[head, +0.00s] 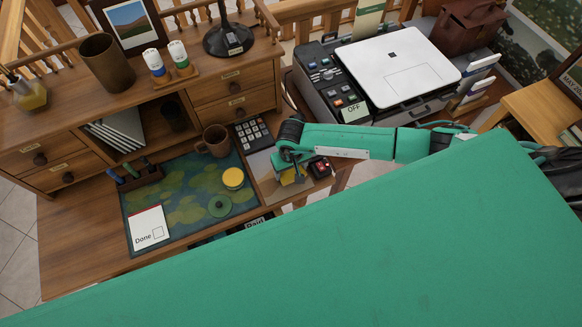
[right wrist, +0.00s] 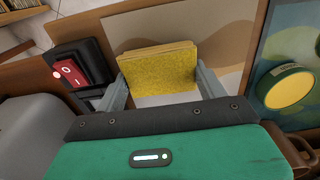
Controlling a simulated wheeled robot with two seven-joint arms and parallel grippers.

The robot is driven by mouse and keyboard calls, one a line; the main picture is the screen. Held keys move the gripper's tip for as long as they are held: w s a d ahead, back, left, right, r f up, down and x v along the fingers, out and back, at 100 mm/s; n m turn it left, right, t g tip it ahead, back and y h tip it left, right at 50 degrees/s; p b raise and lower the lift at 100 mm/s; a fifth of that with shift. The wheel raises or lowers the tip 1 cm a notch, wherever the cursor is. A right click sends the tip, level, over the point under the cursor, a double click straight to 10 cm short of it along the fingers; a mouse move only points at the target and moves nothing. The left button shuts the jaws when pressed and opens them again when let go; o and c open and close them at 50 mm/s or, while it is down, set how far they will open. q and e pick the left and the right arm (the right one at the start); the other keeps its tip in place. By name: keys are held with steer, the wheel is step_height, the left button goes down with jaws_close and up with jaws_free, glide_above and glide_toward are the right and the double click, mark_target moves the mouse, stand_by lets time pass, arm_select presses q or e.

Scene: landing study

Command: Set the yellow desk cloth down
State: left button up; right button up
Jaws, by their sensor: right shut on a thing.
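The yellow desk cloth (right wrist: 158,66) is a folded, sponge-like block between the two grey fingers of my right gripper (right wrist: 163,82). In the head view my right gripper (head: 291,172) is low over the right part of the desk, and the cloth (head: 288,178) shows only in part beneath it. The gripper is shut on the cloth. A beige and tan surface (right wrist: 215,35) lies behind the cloth in the wrist view; I cannot tell whether the cloth touches it. My left gripper is not in view.
A red rocker switch (right wrist: 70,72) in a black housing stands beside the gripper. A calculator (head: 254,136) is behind the gripper.

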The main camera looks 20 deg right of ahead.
mark_target(291, 171)
steer(key=shift+f, duration=0.15)
steer(key=o, duration=1)
steer(key=shift+r, duration=0.3)
step_height(291, 171, up, 12)
steer(key=b, duration=0.4)
steer(key=shift+s+f, duration=0.1)
